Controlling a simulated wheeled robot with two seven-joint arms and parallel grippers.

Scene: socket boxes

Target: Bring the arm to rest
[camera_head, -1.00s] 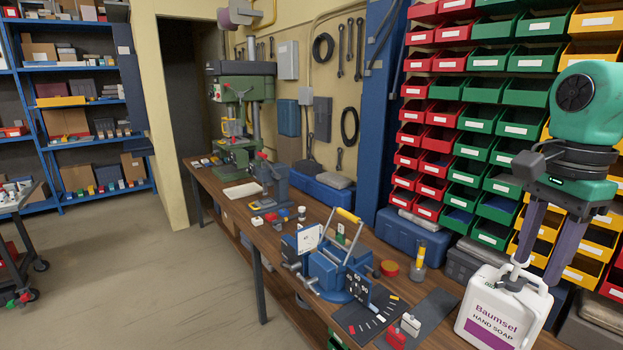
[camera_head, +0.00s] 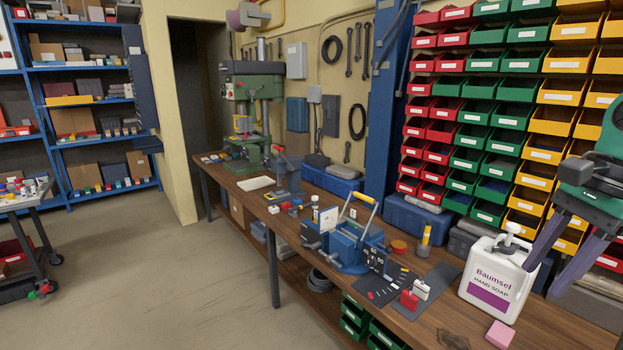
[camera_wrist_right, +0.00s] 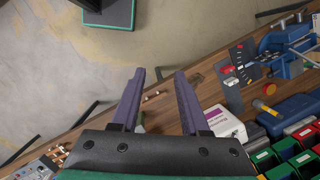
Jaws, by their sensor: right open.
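My right gripper (camera_head: 536,290) is at the right edge of the head view, pointing down, with its two purple fingers apart and nothing between them. It shows open and empty in the right wrist view (camera_wrist_right: 159,72), above the workbench edge. A white soap bottle (camera_head: 487,266) with a purple label stands upright on the wooden workbench (camera_head: 440,335). The left finger overlaps the bottle's right edge in the head view; I cannot tell the gap in depth. The bottle also shows right of the fingers in the wrist view (camera_wrist_right: 222,120). My left gripper is out of view.
A pink block (camera_head: 498,334) lies in front of the bottle. A blue vise (camera_head: 350,247) and a green drill press (camera_head: 250,110) stand farther along the bench. Red, green and yellow bins (camera_head: 490,130) cover the wall behind. The floor (camera_head: 170,290) at left is open.

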